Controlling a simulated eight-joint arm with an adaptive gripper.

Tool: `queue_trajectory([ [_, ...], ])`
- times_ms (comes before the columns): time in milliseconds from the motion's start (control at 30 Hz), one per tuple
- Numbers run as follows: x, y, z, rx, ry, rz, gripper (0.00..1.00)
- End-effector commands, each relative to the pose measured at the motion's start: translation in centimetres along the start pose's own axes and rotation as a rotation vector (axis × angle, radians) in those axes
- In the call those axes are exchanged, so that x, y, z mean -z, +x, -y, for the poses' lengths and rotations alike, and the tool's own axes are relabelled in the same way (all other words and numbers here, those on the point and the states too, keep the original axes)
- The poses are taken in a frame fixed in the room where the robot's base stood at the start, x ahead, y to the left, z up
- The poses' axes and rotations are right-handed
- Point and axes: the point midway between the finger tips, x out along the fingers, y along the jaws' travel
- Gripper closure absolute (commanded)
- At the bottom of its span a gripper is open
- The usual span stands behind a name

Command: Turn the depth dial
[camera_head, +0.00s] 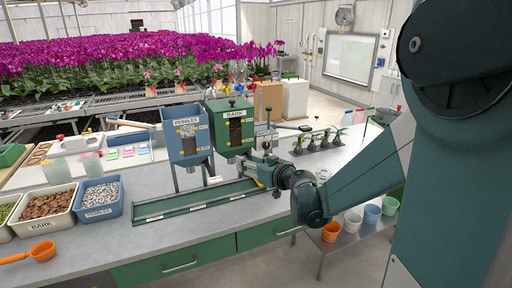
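A bench machine (266,142) with a grey column and a lever with a dark knob stands right of the green bark hopper (221,128). The depth dial cannot be made out for certain; it may be hidden by my gripper or too small to tell. My gripper (266,174) is at the lower front of this machine, reaching in from the right, above the right end of the green rail (195,204). Its fingers are small and merge with the machine's parts, so I cannot tell whether they touch it or are open or shut.
The blue pebbles hopper (186,146) stands left of the bark hopper. Bins of bark (47,206) and pebbles (100,200) sit at the bench's left. Seedlings (322,141) stand behind right. Coloured pots (352,221) are on a lower shelf. Bare bench shows in front of the rail.

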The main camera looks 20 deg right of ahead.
Motion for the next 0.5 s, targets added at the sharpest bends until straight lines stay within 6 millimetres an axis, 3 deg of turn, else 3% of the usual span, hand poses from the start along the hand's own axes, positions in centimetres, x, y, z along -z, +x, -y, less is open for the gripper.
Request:
queue_trajectory([
  [500, -0.1, 2.7, -11.1, -0.125, -0.026, -0.164, 0.6],
])
